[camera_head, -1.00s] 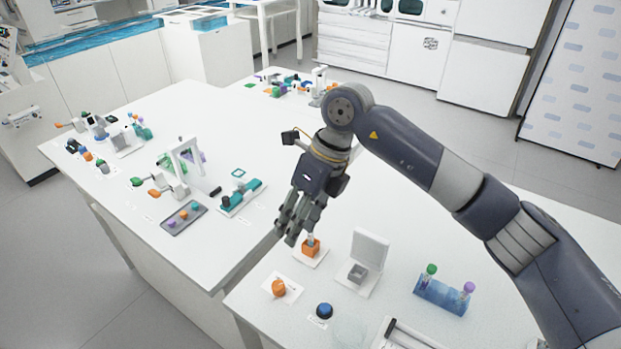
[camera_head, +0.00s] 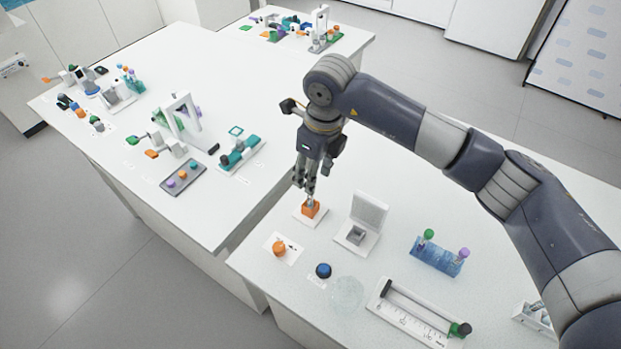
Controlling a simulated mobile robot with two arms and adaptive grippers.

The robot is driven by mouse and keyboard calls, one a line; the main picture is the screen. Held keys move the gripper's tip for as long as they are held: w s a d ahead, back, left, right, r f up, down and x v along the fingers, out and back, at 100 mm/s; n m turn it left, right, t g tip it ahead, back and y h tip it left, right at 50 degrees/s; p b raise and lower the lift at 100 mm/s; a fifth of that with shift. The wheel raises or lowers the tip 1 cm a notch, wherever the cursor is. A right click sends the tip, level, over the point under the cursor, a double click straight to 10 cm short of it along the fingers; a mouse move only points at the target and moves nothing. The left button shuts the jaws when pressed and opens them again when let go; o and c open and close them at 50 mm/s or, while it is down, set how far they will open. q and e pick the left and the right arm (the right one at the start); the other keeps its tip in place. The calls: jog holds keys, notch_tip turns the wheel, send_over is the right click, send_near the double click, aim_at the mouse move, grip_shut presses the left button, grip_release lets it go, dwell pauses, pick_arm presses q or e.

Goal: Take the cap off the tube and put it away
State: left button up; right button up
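An orange holder block (camera_head: 311,210) stands on a white plate, and a thin, pale tube (camera_head: 311,200) shows upright in it. The tube's top is hidden behind my fingers, so I cannot tell whether a cap is on it. My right gripper (camera_head: 306,187) points down right above the block, with its fingertips around or just beside the tube's top. The fingers look close together, but whether they grip anything is too small to tell. An orange round piece (camera_head: 279,248) sits on a white card (camera_head: 291,254) at the front left. My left gripper is out of view.
A white box with a raised lid (camera_head: 369,211) stands right of the block. A blue rack (camera_head: 436,257) holds tubes with green and purple caps. A blue button (camera_head: 323,270), a clear round dish (camera_head: 346,294) and a ruler-like slider (camera_head: 415,315) lie in front.

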jog(key=shift+a+f, duration=0.1)
jog(key=shift+f, duration=0.8)
jog(key=shift+a+f+p, duration=0.1)
jog(key=shift+f+p, duration=0.15)
jog(key=shift+p, duration=0.05)
jog(key=shift+c, duration=1.1)
jog(key=c, duration=0.4)
jog(key=shift+c, duration=0.7)
jog(key=shift+w+r+b, duration=0.1)
jog(key=shift+r+b, duration=0.75)
jog(key=shift+b, duration=0.05)
jog(key=shift+c, duration=0.3)
pick_arm(q)
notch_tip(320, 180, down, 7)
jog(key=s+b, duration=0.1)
jog(key=b, duration=0.5)
jog(key=shift+b, duration=0.3)
pick_arm(e)
jog(key=s+a+r, duration=0.3)
jog(key=s+a, duration=0.1)
jog(key=s, duration=0.2)
jog(key=s+a+r, duration=0.3)
jog(key=s+a, duration=0.2)
jog(key=s, duration=0.2)
jog(key=shift+s+r, duration=0.15)
jog(key=shift+s, duration=0.05)
